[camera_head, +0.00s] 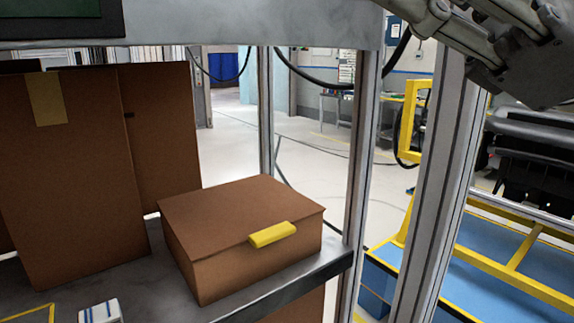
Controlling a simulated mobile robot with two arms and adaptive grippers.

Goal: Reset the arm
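My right gripper (462,22) is at the top right corner, seen close up as grey metal links joined to a dark body. Its fingers run toward the upper left and are partly cut off by the top edge. I cannot tell whether it is open or shut, and I see nothing held in it. It appears in front of the upright metal posts. My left gripper is not in view.
A closed brown box (240,210) with a yellow tab (272,234) sits on a grey shelf (290,285). Tall brown cartons (75,190) stand left. Metal posts (362,140) rise mid-right. A small white-and-blue item (100,312) lies front left. A yellow-and-blue frame (520,268) is right.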

